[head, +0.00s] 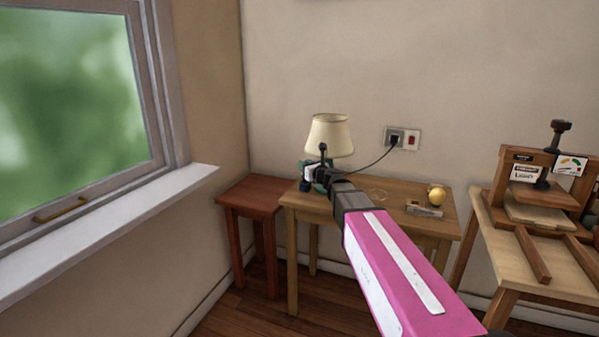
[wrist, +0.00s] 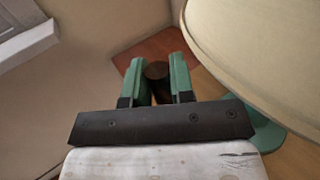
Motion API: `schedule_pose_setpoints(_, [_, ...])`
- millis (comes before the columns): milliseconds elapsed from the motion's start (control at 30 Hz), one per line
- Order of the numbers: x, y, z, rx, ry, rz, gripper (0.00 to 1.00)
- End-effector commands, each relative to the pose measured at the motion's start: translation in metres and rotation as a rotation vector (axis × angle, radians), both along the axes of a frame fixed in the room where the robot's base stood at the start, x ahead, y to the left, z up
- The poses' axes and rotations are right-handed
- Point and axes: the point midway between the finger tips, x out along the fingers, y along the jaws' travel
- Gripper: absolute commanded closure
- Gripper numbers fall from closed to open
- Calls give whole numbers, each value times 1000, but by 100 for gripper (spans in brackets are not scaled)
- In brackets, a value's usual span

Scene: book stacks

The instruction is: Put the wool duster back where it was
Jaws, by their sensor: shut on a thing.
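My gripper (wrist: 156,82) has green fingers, closed on a dark brown round piece (wrist: 157,72), which seems to be the handle end of the wool duster. No woolly head shows in either view. In the head view my pink and white arm reaches over the wooden table, and my gripper is at its far end by the lamp, small and partly hidden by the wrist. In the wrist view the red-brown side table (wrist: 150,50) lies beyond and below the fingers.
A cream-shaded lamp (head: 330,135) stands close beside my gripper; its shade (wrist: 270,40) fills the wrist view's right. The wooden table (head: 385,192) also bears a yellow round object (head: 437,195). The small red-brown table (head: 252,196) looks bare. A wooden press (head: 540,185) stands right, a window sill (head: 110,225) left.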

Motion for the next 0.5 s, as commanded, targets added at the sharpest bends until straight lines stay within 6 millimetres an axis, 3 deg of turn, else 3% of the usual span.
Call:
schedule_pose_setpoints(100, [19, 13, 0, 0, 0, 1, 100])
schedule_pose_setpoints(400, [40, 28, 0, 0, 0, 1, 100])
schedule_pose_setpoints(500, [36, 26, -17, 0, 3, 0, 100])
